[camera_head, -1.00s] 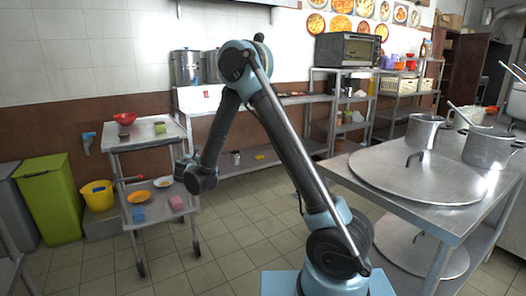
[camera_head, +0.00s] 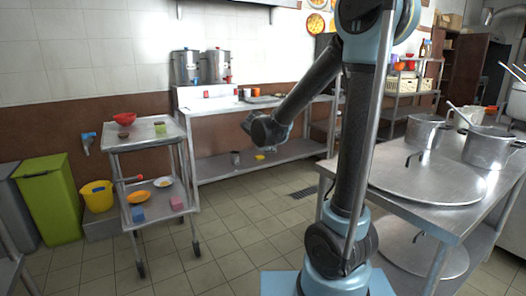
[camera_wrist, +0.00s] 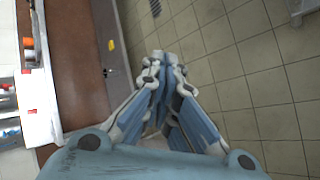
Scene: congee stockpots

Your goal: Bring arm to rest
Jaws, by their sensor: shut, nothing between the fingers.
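My gripper (camera_wrist: 166,62) shows in the wrist view with its two blue-grey fingers shut together and empty, above the tiled floor (camera_wrist: 230,60). In the head view my arm stands nearly upright at the right of centre, with its forearm bent down to the left. The wrist end hangs in front of the steel wall table, and the fingers cannot be made out there.
A steel table (camera_head: 450,225) with a large lid (camera_head: 425,182) and pots (camera_head: 490,147) stands close to my arm's right. A wheeled cart (camera_head: 158,215) with bowls is at left, beside a green bin (camera_head: 50,200). Tiled floor between is free.

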